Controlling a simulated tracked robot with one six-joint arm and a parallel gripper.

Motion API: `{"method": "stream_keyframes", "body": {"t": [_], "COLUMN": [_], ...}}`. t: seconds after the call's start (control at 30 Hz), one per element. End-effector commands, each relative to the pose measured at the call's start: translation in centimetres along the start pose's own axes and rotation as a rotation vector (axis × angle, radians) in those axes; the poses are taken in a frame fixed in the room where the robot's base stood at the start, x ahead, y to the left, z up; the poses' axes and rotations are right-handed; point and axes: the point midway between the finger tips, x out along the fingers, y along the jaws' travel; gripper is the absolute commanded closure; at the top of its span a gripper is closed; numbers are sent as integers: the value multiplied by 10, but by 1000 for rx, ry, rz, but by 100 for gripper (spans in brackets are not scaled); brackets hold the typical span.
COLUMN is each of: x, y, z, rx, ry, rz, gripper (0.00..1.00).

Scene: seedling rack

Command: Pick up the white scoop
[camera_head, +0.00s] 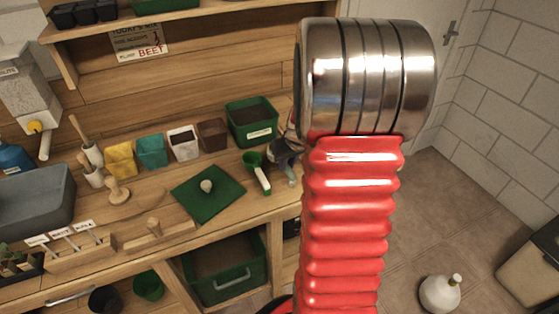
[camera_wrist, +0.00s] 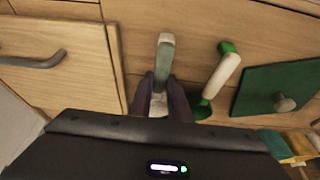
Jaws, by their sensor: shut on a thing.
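The white scoop (camera_wrist: 164,62) is between my gripper's fingers (camera_wrist: 158,98) in the wrist view. Its grey-green handle with a pale end points away from the fingers, and a whitish part shows between them. In the head view its handle (camera_head: 291,175) shows below my gripper (camera_head: 284,148), near the bench's front right corner; my red arm hides part of the gripper. I cannot tell whether the scoop still touches the bench. A second scoop, green with a white handle (camera_head: 262,180), lies just left of it and shows right of it in the wrist view (camera_wrist: 222,76).
A green mat (camera_head: 196,196) with a small pale knob-like object (camera_head: 207,186) lies left of the scoops. A green planter (camera_head: 252,128) and several small pots stand behind. A drawer handle (camera_wrist: 32,61) shows in the wrist view.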

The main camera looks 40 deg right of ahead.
Motion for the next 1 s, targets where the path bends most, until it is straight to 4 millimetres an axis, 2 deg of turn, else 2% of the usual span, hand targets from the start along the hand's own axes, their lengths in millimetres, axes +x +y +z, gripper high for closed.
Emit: {"method": "stream_keyframes", "body": {"t": [0.17, 0.33, 0.73, 1.0], "x": [-1, -11, -72, -92], "y": [0, 0, 0, 0], "z": [0, -6, -30, -38], "rx": [0, -1, -1, 0], "ry": [0, 3, 4, 1], "rz": [0, 1, 1, 0], "gripper": [100, 100, 100, 100]}}
